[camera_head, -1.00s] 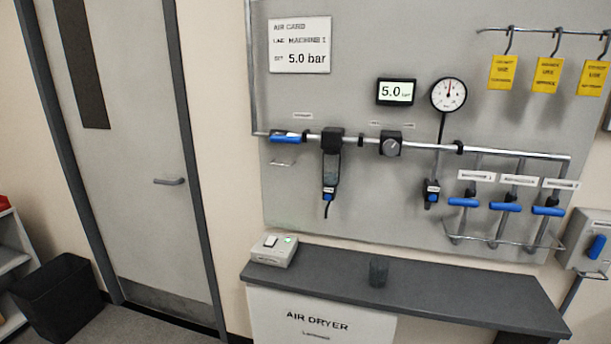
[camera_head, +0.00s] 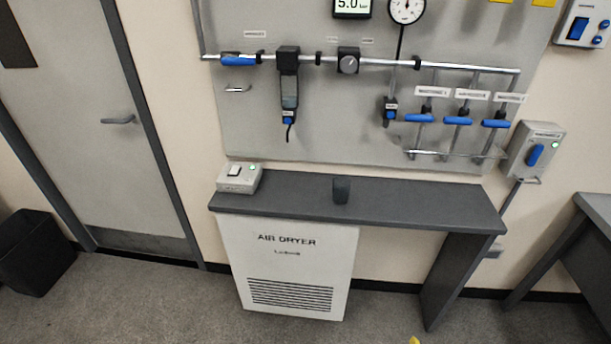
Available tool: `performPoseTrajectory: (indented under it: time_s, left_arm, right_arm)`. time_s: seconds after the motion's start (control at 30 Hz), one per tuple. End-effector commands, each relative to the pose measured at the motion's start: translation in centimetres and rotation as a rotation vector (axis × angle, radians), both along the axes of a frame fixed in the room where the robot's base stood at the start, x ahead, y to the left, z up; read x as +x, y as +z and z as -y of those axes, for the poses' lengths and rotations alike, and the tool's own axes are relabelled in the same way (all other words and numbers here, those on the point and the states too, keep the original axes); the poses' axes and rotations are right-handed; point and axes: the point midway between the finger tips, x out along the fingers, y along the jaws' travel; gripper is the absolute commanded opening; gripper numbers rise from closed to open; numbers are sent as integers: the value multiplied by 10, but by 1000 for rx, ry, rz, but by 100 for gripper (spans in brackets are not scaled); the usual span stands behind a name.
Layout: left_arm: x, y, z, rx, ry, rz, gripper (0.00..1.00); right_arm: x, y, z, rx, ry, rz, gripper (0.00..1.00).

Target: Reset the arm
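Neither of my grippers is in the head view, and no arm of mine shows clearly. The air panel (camera_head: 350,118) fills the upper middle of the wall. It carries a pipe with a blue-handled valve (camera_head: 239,59) at the left, a filter unit (camera_head: 288,85) and a round regulator knob (camera_head: 348,64). Several blue valve handles (camera_head: 458,121) sit crosswise on the labelled drop pipes at the right. A display (camera_head: 352,7) reading 5.0 and a round gauge (camera_head: 406,9) are partly cut off by the top edge.
A dark shelf (camera_head: 420,198) below the panel holds a switch box (camera_head: 240,177) with a green light and a dark cup (camera_head: 341,190). The air dryer (camera_head: 288,265) stands beneath. A door (camera_head: 100,150), black bin (camera_head: 36,252) and dark table (camera_head: 595,208) flank it.

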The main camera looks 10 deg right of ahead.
Motion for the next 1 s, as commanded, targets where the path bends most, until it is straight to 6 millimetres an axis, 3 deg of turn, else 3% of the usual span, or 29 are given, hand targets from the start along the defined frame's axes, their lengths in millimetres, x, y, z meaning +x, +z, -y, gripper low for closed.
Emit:
performPoseTrajectory:
  time_s: [0.27,0.47,0.7,1.0]
  left_arm:
    - [0,0,0,0,0,0,44]
    - [0,0,0,0,0,0,44]
    - [0,0,0,0,0,0,44]
    - [0,0,0,0,0,1,44]
  right_arm:
    - [1,-89,-18,77,10,-68,65]
    - [-16,-186,-35,168,1,-142,65]
    - [-61,-294,-49,275,-39,-230,65]
    - [-148,-396,-54,383,-133,-329,65]
